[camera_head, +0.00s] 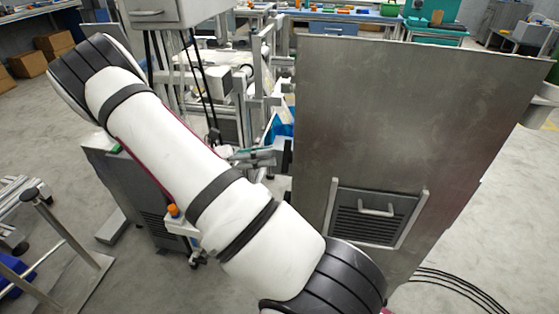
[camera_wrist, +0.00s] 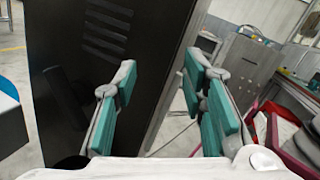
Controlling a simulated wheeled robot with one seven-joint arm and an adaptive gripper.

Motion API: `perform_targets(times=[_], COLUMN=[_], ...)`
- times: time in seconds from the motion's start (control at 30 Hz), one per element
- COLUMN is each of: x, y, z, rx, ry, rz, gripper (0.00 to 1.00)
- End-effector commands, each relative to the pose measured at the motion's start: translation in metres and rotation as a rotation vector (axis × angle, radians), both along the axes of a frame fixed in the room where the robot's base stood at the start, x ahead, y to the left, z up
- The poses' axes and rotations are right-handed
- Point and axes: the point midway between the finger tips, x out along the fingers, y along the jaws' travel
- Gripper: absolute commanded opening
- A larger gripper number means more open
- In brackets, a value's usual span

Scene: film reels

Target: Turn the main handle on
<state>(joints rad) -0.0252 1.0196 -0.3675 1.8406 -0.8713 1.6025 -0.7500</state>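My gripper (camera_wrist: 162,72) shows in the wrist view with its two teal-padded fingers spread apart and nothing between them. Just beyond the fingers stands a dark cabinet (camera_wrist: 110,75) with vent slots near its top. A dark raised shape (camera_wrist: 60,92) on its left part could be a handle, but it is too dim to tell. In the head view, a pale bar handle (camera_head: 377,208) sits on a louvred panel low on a grey metal cabinet (camera_head: 400,110). I cannot tell which is the main handle or its position.
My white arm crosses the head view's left and middle, hiding part of the machine frame (camera_head: 215,85). Black cables (camera_head: 455,285) lie on the floor at lower right. The wrist view shows a red tray (camera_wrist: 285,140) at right. Open floor lies at far left.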

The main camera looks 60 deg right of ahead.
Motion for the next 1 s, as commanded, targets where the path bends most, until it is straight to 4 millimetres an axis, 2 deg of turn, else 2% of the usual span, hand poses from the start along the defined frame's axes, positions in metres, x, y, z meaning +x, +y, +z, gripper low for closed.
perform_targets(times=[0.03, 0.2, 0.4, 0.6, 0.7, 0.8, 1.0], x=[0.006, 0.022, 0.038, 0.045, 0.047, 0.047, 0.044], y=[-0.008, -0.029, -0.044, -0.049, -0.049, -0.051, -0.065], z=[-0.023, -0.075, -0.140, -0.189, -0.201, -0.204, -0.188], rx=[-0.021, -0.087, -0.173, -0.240, -0.258, -0.267, -0.266], ry=[0.090, 0.371, 0.685, 0.898, 0.953, 0.976, 0.980], rz=[0.018, 0.081, 0.151, 0.202, 0.217, 0.220, 0.220], gripper=[0.38, 0.38, 0.38, 0.38, 0.38, 0.38, 0.38])
